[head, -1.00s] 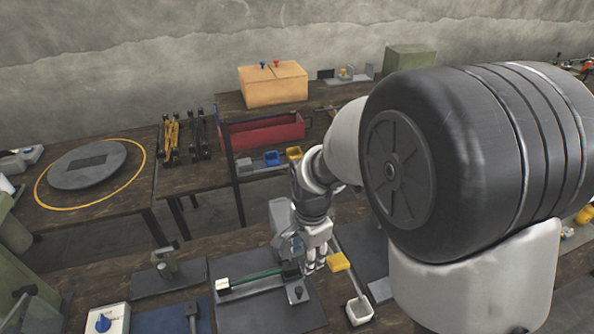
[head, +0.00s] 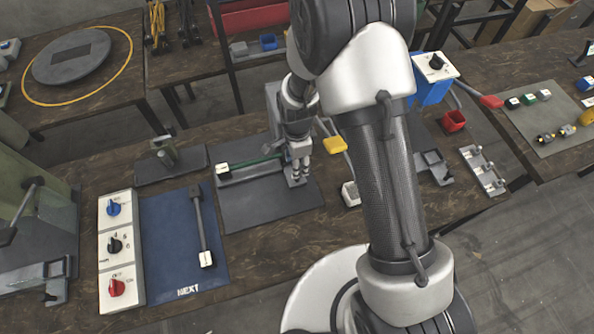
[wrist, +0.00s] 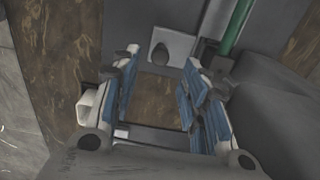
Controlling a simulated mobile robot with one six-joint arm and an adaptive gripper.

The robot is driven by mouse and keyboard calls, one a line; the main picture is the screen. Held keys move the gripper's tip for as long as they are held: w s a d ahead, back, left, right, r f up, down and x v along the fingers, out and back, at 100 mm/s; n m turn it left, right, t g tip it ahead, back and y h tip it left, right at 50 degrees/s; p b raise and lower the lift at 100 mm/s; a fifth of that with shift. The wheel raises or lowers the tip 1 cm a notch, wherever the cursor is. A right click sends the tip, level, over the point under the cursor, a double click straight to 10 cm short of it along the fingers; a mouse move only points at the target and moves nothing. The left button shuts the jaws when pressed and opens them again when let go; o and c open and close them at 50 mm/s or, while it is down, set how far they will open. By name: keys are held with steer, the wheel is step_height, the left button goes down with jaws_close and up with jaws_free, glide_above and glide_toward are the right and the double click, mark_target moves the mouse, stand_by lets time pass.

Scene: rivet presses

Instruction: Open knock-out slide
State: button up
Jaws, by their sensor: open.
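A fixture with a green rod (head: 256,161) and a white-marked left end (head: 222,170) lies on a dark grey plate (head: 255,211); I take it to be the knock-out slide. My gripper (head: 299,178) points down at the right end of this fixture and hides part of it. In the wrist view my gripper (wrist: 160,98) is open, with nothing between its blue-padded fingers. Beyond the fingertips there, a light plate with a dark round knob (wrist: 160,53) shows. The green rod (wrist: 236,25) ends in a dark block right of the knob. Contact cannot be told.
A yellow piece (head: 334,145) and a white cup (head: 351,193) stand right of my gripper. A blue mat (head: 173,252) with a grey lever tool (head: 200,225) and a white knob panel (head: 115,246) lie left. A small grey stand (head: 166,154) is behind the mat.

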step_height(320, 180, down, 5)
steer(key=shift+f+b, duration=0.15)
steer(key=shift+b, duration=0.2)
steer(key=shift+c, duration=0.5)
jaws_close()
